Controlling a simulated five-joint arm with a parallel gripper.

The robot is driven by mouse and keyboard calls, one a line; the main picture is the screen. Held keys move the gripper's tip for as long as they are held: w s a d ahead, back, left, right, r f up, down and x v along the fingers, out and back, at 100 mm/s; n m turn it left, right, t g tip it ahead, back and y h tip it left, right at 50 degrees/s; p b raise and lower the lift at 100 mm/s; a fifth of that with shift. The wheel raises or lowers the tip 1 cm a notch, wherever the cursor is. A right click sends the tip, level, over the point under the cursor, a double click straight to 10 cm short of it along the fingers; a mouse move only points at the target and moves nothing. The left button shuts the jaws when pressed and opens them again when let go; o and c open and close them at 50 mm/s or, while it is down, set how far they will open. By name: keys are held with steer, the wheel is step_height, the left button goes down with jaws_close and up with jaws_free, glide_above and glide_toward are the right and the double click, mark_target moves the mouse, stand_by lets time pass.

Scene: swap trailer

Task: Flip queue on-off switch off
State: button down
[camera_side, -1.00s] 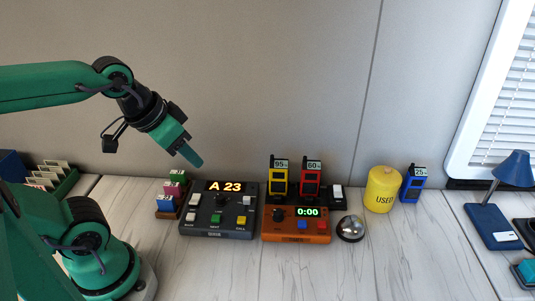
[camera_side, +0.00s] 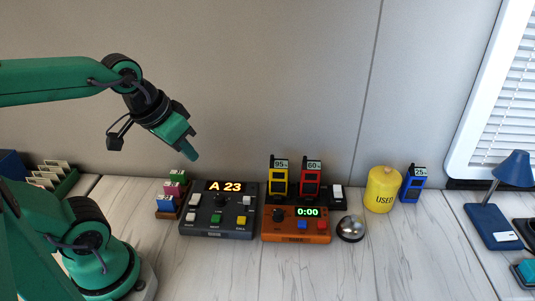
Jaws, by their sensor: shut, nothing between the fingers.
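The dark grey queue console (camera_side: 218,228) stands on the bench with its display (camera_side: 225,187) lit, reading "A 23". It carries a black knob, several coloured buttons and small white switches, one of them near its upper left (camera_side: 195,199). Which of these is the on-off switch, and its position, are too small to tell. My gripper (camera_side: 190,153) is shut and empty, in the air above and slightly left of the console, pointing down to the right. It touches nothing.
An orange timer (camera_side: 285,238) showing "0:00" and a silver bell (camera_side: 350,229) stand to the right. Yellow and red handsets (camera_side: 311,180) stand behind the timer. Stacked coloured tags (camera_side: 172,189) stand close to the console's left. The front bench is clear.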

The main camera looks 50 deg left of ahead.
steer(key=w+a+f+n+g, duration=0.3)
steer(key=a+f+n, duration=0.2)
steer(key=a+n, duration=0.2)
steer(key=shift+a+n+g, duration=0.4)
steer(key=shift+a, duration=0.3)
glide_above(197, 200)
step_height(197, 200, down, 12)
steer(key=shift+s+a+r, duration=0.1)
steer(key=shift+r, duration=0.1)
steer(key=shift+s+d+f, duration=0.15)
steer(key=shift+f, duration=0.4)
steer(key=shift+s+d+f, duration=0.1)
steer(key=shift+f, duration=0.4)
